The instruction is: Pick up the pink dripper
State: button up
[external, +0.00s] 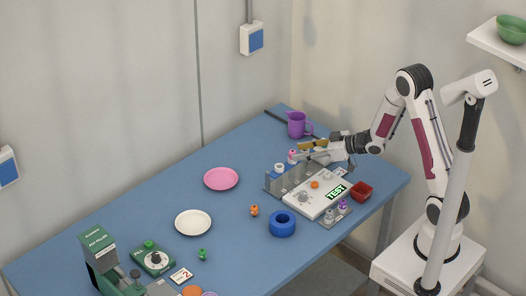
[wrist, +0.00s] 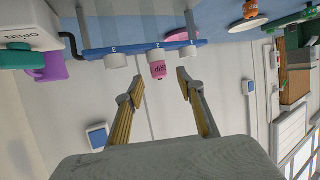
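The pink dripper (wrist: 158,70) shows in the wrist view with its pink end toward me and a white part behind it, at a blue numbered rack bar (wrist: 140,47). My gripper (wrist: 160,84) is open, its two fingers apart on either side of the dripper's line, with nothing between the pads that I can see for sure. In the external view the pink dripper (external: 291,155) stands at the clear rack (external: 272,182), just left of my gripper (external: 305,150). Whether the fingers touch it cannot be told.
White pieces (wrist: 116,61) (wrist: 189,52) flank the dripper on the bar. A purple jug (external: 297,122) stands behind my gripper.

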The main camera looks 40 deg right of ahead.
aim_at(293, 151)
jog(key=shift+x, duration=2.15)
jog(key=shift+c, duration=0.5)
jog(key=c, duration=0.8)
